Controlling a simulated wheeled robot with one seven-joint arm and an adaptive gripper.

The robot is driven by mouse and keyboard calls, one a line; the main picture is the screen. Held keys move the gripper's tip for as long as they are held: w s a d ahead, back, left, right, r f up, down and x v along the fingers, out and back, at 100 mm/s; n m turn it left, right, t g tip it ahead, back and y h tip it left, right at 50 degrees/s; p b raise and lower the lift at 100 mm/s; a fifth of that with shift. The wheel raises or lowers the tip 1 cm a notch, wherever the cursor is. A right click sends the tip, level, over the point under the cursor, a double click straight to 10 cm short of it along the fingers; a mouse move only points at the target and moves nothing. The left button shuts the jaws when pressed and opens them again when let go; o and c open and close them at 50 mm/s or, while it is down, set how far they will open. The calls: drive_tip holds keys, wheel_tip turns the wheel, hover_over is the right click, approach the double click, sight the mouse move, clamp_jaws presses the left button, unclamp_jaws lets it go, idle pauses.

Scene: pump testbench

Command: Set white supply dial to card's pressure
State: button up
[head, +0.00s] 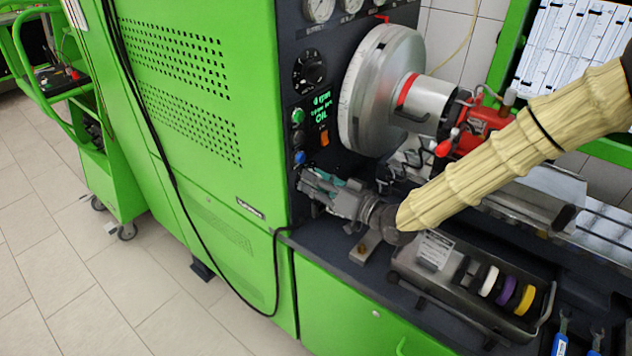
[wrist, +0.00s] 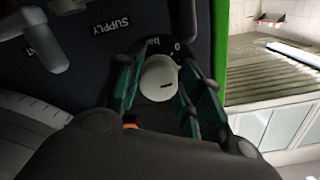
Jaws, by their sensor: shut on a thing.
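The white supply dial (wrist: 160,82) sits between the teal fingers of my gripper (wrist: 163,76) in the wrist view, with a short dark mark on its face. My gripper is shut on it. The SUPPLY label (wrist: 110,25), a "0" and "bar" show on the dark panel beside the dial; the rest of the scale is hidden. In the head view my gripper (head: 315,180) reaches the lower part of the dark panel and hides the dial.
A dark tray (head: 428,291) holds black, white, purple and yellow rings. Above my gripper are a blue button (head: 299,158), an orange switch (head: 324,138), a green-lit display (head: 320,105) and a black dial (head: 309,72). A large metal disc (head: 375,90) stands close to the right.

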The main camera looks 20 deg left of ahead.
drive_tip(key=m, duration=0.5)
drive_tip(key=shift+w+m, duration=0.1)
drive_tip(key=shift+m, duration=0.2)
drive_tip(key=shift+m+b, duration=0.3)
drive_tip(key=shift+m, duration=1.9)
drive_tip(key=o, duration=0.9)
drive_tip(key=shift+o, duration=0.2)
drive_tip(key=v, duration=1.2)
drive_tip(key=shift+d, duration=0.1)
